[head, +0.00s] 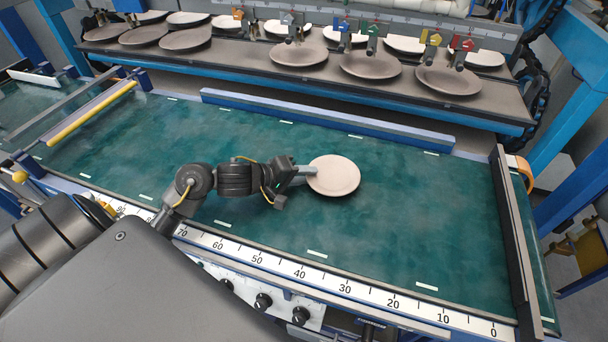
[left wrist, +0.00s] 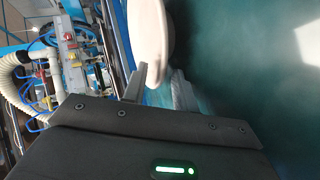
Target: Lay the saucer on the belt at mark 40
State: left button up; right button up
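The saucer (head: 338,177) is a round, pale beige dish over the middle of the green belt (head: 420,215). It lies roughly in line with mark 40 (head: 300,273) on the front scale, set back from it. My left gripper (head: 312,172) is at the saucer's left rim. In the left wrist view, the saucer (left wrist: 149,35) has its rim between the two fingers of the left gripper (left wrist: 160,80), which look closed on it. I cannot tell whether the saucer's underside touches the belt. My right gripper is not in view.
A rack (head: 240,52) behind the belt holds several brown and white plates. A blue bar (head: 320,118) runs along the belt's back. A dark rail (head: 515,240) closes the right end, and a yellow-edged bar (head: 92,114) crosses the left. The belt around the saucer is clear.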

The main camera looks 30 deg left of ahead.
pick_arm(q)
jog(key=shift+r, duration=0.1)
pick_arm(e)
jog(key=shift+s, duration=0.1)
